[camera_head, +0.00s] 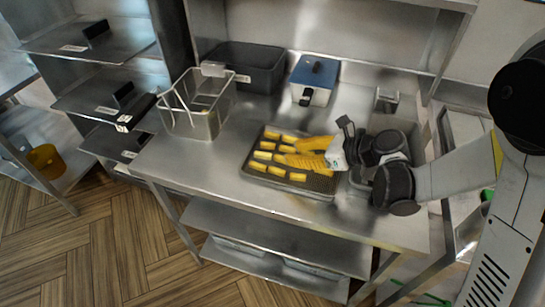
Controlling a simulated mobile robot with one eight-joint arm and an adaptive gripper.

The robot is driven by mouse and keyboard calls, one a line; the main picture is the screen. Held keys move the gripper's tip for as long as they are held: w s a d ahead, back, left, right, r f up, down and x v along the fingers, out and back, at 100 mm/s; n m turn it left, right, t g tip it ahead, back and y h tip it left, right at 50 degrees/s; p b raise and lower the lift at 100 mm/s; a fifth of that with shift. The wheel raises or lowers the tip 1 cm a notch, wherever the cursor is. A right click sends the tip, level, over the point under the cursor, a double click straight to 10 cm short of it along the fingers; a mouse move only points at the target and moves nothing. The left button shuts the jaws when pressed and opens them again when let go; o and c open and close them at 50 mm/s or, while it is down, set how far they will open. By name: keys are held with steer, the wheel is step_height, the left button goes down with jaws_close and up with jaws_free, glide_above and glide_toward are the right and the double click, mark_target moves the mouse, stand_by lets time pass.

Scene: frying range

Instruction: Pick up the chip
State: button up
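Several yellow chips (261,155) lie in loose rows on a dark shallow tray (322,190) on the steel counter. My gripper (288,152) reaches in from the right over the tray. Its two yellow ribbed fingers point left and stand apart, so it looks open. A chip (287,148) shows close to the fingertips; I cannot tell whether they touch it. No chip is visibly held. The fingers and the white gripper body hide the tray's right part and anything lying there.
A wire fry basket (203,121) stands left of the tray. A dark bin (262,78) and a blue-lidded container (316,76) stand behind it. A small metal holder (386,99) is at the back right. Bare counter lies between basket and tray.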

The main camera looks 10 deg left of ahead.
mark_target(266, 154)
steer(key=b+x, duration=0.1)
steer(key=x, duration=0.4)
steer(key=shift+a+f, duration=0.15)
steer(key=shift+a, duration=0.05)
steer(key=b+x, duration=0.3)
steer(key=x, duration=0.2)
steer(key=shift+s+f, duration=0.1)
steer(key=shift+s, duration=0.05)
steer(key=c, duration=0.7)
